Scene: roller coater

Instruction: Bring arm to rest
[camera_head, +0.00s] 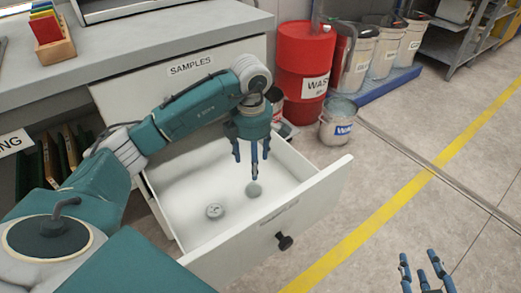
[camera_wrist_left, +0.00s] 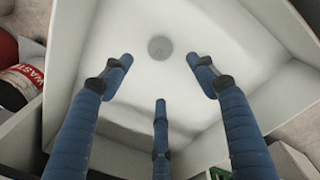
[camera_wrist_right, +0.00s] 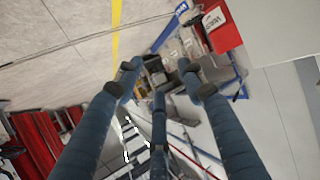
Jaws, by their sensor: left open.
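The SAMPLES drawer (camera_head: 317,198) is pulled open below the counter.
A counter (camera_head: 140,45) with a wooden rack of coloured cards (camera_head: 52,38) stands at the left. The floor right of the drawer is clear, with a yellow line (camera_head: 440,160).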

